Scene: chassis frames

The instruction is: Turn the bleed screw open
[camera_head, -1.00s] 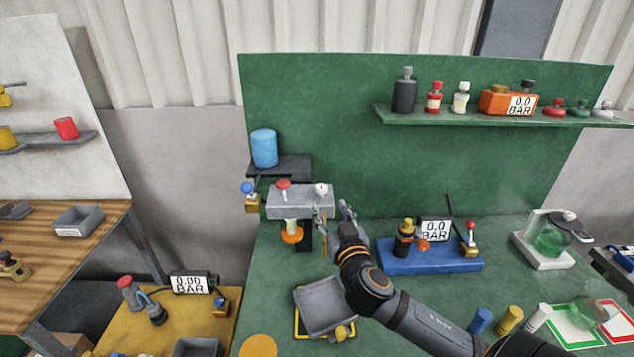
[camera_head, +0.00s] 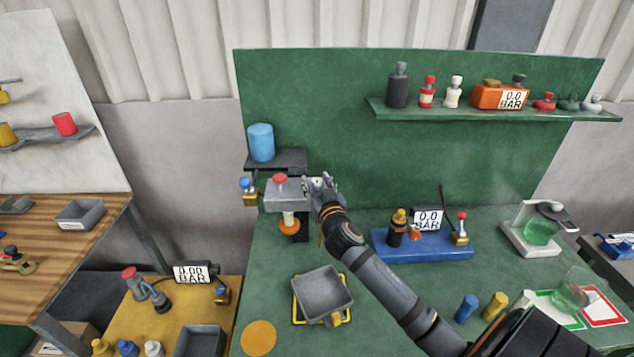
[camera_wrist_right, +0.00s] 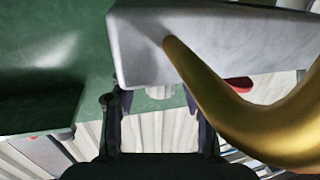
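A grey block (camera_head: 283,196) is mounted at the left of the green panel, with a red knob (camera_head: 280,179) on top. A pale knob, likely the bleed screw, sits at the block's right end, mostly hidden by my right gripper (camera_head: 319,184) in the head view. In the wrist view the pale knob (camera_wrist_right: 160,93) shows between the two fingers, beside the block (camera_wrist_right: 220,45). The fingers stand apart, with a visible gap on each side of the knob. A curved brass pipe (camera_wrist_right: 245,115) crosses close in front. My left gripper is not in view.
An orange knob (camera_head: 289,227) hangs below the block. A blue cylinder (camera_head: 261,142) stands on a small shelf above it. A grey tray (camera_head: 322,293) lies below, and a blue base with a gauge (camera_head: 428,220) stands to the right of my arm.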

